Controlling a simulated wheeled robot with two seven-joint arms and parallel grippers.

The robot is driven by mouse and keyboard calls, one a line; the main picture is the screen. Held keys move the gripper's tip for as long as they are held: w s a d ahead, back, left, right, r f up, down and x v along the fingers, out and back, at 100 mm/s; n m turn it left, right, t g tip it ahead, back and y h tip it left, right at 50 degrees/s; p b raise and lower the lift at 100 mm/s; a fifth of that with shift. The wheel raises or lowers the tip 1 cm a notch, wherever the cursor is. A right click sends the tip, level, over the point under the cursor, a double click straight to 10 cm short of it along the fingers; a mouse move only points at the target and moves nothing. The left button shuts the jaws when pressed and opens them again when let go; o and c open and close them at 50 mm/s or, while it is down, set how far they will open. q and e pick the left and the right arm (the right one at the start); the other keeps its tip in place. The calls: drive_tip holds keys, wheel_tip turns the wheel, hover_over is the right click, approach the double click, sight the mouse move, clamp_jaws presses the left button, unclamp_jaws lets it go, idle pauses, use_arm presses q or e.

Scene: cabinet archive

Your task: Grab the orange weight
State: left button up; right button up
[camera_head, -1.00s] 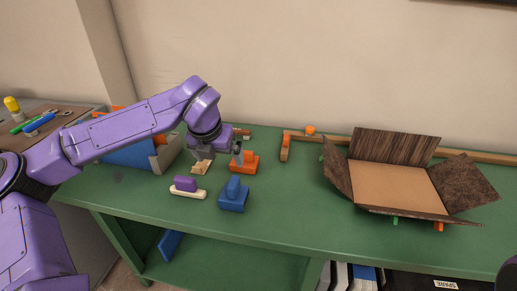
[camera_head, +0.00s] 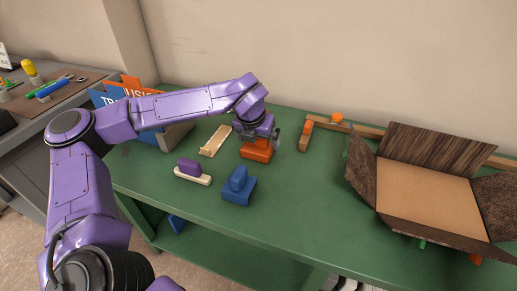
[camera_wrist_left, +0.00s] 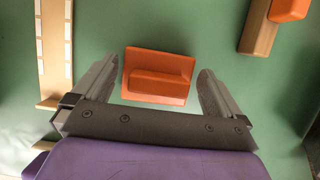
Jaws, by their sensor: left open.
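The orange weight (camera_head: 256,151) sits on the green table, partly hidden by my left gripper in the head view. In the left wrist view the orange weight (camera_wrist_left: 158,75) shows as a flat base with a raised bar on top, lying between the open fingers. My left gripper (camera_wrist_left: 160,92) is open and empty, with one finger on each side of the weight and a visible gap to it. In the head view my left gripper (camera_head: 258,138) points down over the weight. My right gripper is not in view.
A blue weight (camera_head: 238,187) and a purple block on a cream base (camera_head: 192,172) stand in front. A wooden strip (camera_head: 214,140) lies to the left, and a wooden piece with an orange end (camera_head: 306,134) to the right. An open box (camera_head: 427,204) stands at right.

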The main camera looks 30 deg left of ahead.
use_arm(q)
drive_tip(key=shift+w+a+f, duration=0.1)
drive_tip(key=shift+w+f, duration=0.2)
drive_tip(key=shift+f, duration=0.35)
drive_tip(key=shift+r, duration=0.1)
drive_tip(key=c, duration=1.7)
drive_tip(key=shift+r, duration=0.1)
drive_tip(key=shift+c, duration=0.2)
drive_tip(key=shift+r, duration=0.1)
